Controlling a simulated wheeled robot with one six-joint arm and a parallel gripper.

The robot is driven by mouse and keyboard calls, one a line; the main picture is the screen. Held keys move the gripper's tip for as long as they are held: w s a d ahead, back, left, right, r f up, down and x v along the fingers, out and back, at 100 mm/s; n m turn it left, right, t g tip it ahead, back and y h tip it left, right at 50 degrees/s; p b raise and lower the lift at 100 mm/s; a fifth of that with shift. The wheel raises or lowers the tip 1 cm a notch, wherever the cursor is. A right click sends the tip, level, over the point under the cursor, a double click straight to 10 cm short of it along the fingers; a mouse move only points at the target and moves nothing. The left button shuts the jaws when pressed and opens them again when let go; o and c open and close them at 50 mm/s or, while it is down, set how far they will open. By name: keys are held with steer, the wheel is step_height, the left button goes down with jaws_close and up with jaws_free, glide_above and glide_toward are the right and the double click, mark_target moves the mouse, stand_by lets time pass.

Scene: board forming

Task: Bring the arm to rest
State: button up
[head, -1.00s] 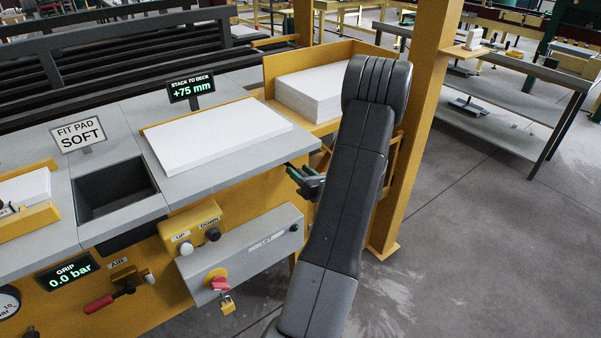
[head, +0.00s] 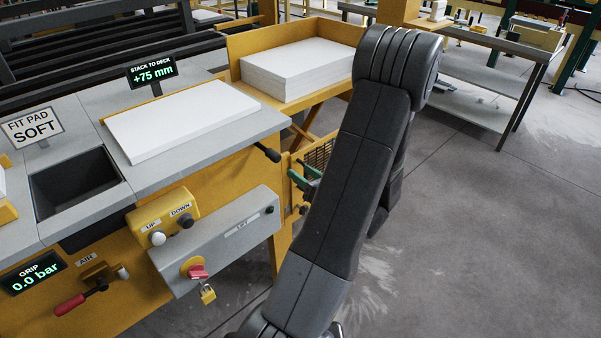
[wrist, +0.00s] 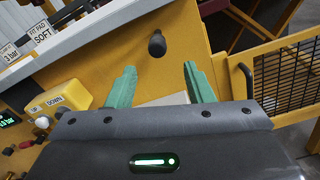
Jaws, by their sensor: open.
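My arm (head: 350,185) stands raised and bent in the head view, right of the workstation. My gripper (wrist: 157,85) shows in the wrist view with its two green fingers spread apart and nothing between them. It faces the yellow side of the bench, with a dark knob (wrist: 157,44) beyond the fingers. In the head view a little green of the fingers (head: 307,180) shows left of my arm, beside the bench end; most of the gripper is hidden behind the arm.
A white stack (head: 180,118) lies in the grey deck (head: 235,150). A larger white stack (head: 300,70) sits in a yellow tray behind. A lift control box (head: 225,240) juts from the bench front. A mesh gate (head: 318,155) is near the gripper. Open floor (head: 480,240) lies right.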

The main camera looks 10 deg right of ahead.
mark_target(268, 152)
steer(key=p+x, duration=0.3)
steer(key=x, duration=1)
steer(key=shift+w+a, duration=0.15)
steer(key=shift+a, duration=0.05)
steer(key=shift+w+a+r, duration=0.1)
steer(key=shift+w+a, duration=0.1)
steer(key=shift+a, duration=0.05)
steer(key=shift+s+a+p, duration=0.2)
steer(key=shift+s+p, duration=0.1)
steer(key=shift+p, duration=0.2)
